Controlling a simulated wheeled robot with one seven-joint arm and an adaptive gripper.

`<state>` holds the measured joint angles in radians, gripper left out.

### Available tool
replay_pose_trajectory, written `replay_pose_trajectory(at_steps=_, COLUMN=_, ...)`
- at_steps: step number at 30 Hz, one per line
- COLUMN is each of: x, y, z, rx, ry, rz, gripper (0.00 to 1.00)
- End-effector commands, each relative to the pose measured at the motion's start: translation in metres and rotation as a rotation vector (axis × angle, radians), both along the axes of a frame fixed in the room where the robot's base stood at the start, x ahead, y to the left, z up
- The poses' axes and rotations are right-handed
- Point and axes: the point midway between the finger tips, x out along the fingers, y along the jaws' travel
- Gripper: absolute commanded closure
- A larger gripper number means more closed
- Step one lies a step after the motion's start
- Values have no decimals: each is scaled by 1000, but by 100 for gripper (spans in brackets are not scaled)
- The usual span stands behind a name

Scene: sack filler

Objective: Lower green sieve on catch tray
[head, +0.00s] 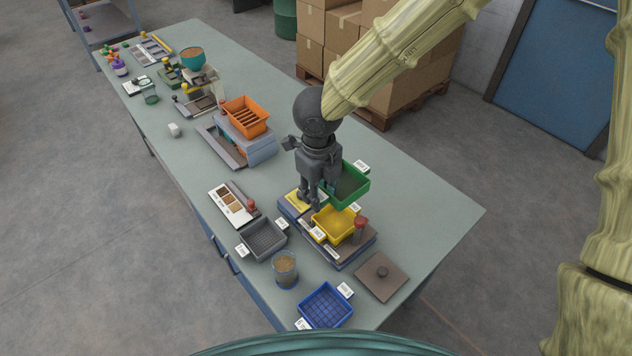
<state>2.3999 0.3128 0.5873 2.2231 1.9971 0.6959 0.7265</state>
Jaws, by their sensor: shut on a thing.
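The green sieve (356,191) is a shallow box with a dark mesh floor and a white tag at its far side. My gripper (319,199) points down at its left side and is shut on it; the fingers hide part of that side. The sieve appears above and behind a yellow tray (344,233), which sits on a blue-edged board (352,257). Whether the sieve is clear of the board is hard to tell. Nothing is labelled legibly as the catch tray; a yellow piece (297,202) shows on the board left of my gripper.
A red-capped jar (359,232) stands beside the yellow tray. A grey sieve (264,241), a grain-filled beaker (285,268), a blue sieve (326,306) and a brown knobbed lid (381,277) lie nearby. An orange sieve (245,118) stands farther back. The table's right corner is clear.

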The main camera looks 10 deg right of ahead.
Motion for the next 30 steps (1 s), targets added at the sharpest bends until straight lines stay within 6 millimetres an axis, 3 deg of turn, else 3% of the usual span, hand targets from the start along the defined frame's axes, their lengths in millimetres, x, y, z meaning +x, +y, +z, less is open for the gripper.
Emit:
replay_pose_trajectory(at_steps=9, x=20, y=2, z=-35, rx=0, ry=16, rz=2, gripper=100)
replay_pose_trajectory(at_steps=30, x=20, y=2, z=-86, rx=-1, ry=18, rz=3, gripper=100)
